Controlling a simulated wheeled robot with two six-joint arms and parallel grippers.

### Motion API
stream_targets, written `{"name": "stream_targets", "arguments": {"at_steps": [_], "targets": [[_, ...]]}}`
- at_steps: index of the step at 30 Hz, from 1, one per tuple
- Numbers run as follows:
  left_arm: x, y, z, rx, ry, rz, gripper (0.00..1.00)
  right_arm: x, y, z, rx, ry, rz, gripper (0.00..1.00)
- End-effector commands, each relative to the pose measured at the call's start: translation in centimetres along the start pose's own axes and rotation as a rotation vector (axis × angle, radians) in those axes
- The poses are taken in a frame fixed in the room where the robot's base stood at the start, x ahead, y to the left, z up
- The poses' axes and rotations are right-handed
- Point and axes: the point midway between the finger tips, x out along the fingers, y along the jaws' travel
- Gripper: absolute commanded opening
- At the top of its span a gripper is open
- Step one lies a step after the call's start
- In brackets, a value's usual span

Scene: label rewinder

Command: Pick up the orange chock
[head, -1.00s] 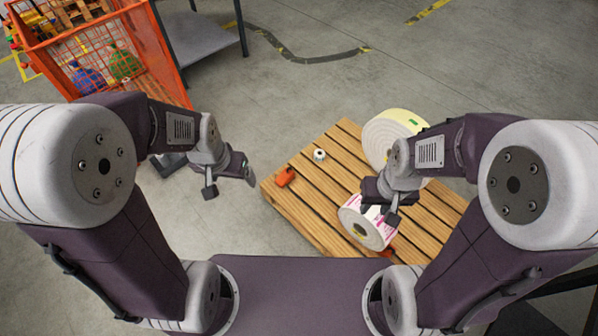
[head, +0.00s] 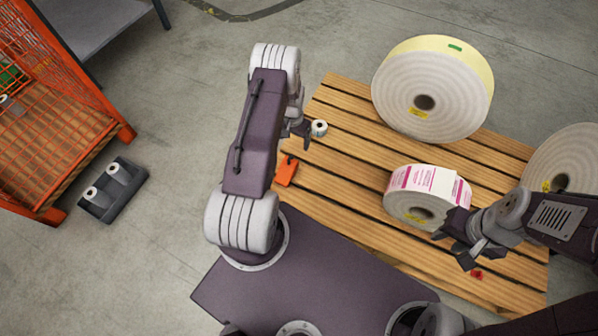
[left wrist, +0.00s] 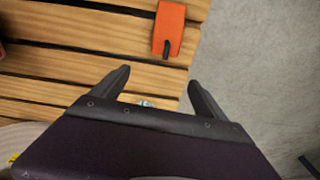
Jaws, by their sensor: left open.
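The orange chock (head: 286,171) lies on the left edge of the wooden pallet (head: 340,195), beside my left arm in the head view. In the left wrist view the orange chock (left wrist: 170,27) lies on the slats at the top, with a dark slot at its lower end. My left gripper (left wrist: 159,78) is open and empty, and the chock is beyond its fingertips, not touching. In the head view my left gripper (head: 299,130) is partly hidden by its own arm, near the small white roll. My right gripper (head: 458,248) appears open, beside the pink-printed label roll.
A small white roll (head: 319,128), the pink-printed roll (head: 418,212) and a large pale roll (head: 430,95) are on the pallet. A small red piece (head: 477,274) lies below my right gripper.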

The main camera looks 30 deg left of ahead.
Motion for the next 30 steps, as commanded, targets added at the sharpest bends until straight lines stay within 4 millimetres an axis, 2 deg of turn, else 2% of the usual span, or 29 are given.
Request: {"name": "stream_targets", "arguments": {"at_steps": [1,3,5,11,18,23,26,30], "targets": [[3.8,-0.2,1.5,-0.016,-0.028,0.009,0.84,2.6,0.1,0.2,0.0,0.001,0.0,0.36],[5.7,-0.4,2.8,-0.033,-0.051,0.017,0.84,3.6,0.1,0.3,0.0,0.001,0.0,0.36],[6.4,-0.6,3.3,-0.042,-0.059,0.019,0.84,4.0,0.1,0.4,0.0,0.001,0.0,0.36],[6.3,-0.9,3.3,-0.049,-0.058,0.019,0.84,4.0,0.1,0.4,0.0,0.001,0.0,0.36],[10.0,-0.8,3.5,-0.048,-0.058,0.019,0.84,6.7,0.1,0.7,0.0,0.001,0.0,0.36],[10.2,-0.8,3.5,-0.048,-0.057,0.018,0.84,6.7,0.1,0.7,0.0,0.001,0.0,0.36],[11.6,-0.7,3.8,-0.048,-0.058,0.019,0.84,7.9,0.2,0.8,0.0,0.001,0.0,0.36],[14.4,-0.5,4.1,-0.048,-0.059,0.019,0.84,10.3,0.2,1.1,0.0,0.0,0.0,0.36]]}}
